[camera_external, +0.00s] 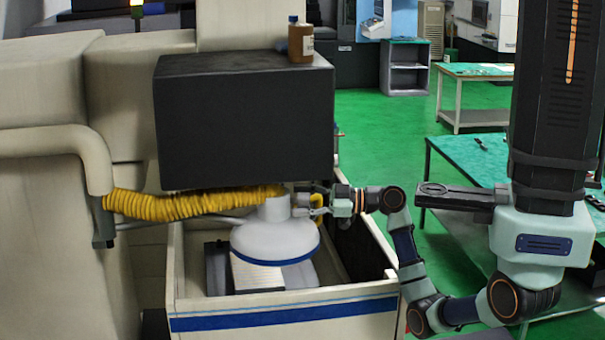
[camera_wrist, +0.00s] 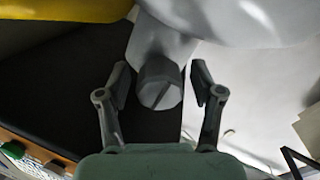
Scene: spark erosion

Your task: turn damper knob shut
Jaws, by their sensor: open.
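The damper knob (camera_wrist: 158,88) is a small grey round knob on the pale duct, with a ridge or slot slanting across its face. In the wrist view it lies between the two fingers of my gripper (camera_wrist: 160,76), with a visible gap on both sides. My gripper is open and empty. In the external view my gripper (camera_external: 304,200) reaches in from the right to the neck of the white fume hood (camera_external: 275,240).
A yellow corrugated hose (camera_external: 195,201) runs to the hood neck from the left. A large black box (camera_external: 243,120) hangs just above, with a brown bottle (camera_external: 301,43) on top. The cream tank (camera_external: 285,310) surrounds the hood below. A green-topped table (camera_external: 465,160) stands behind my arm.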

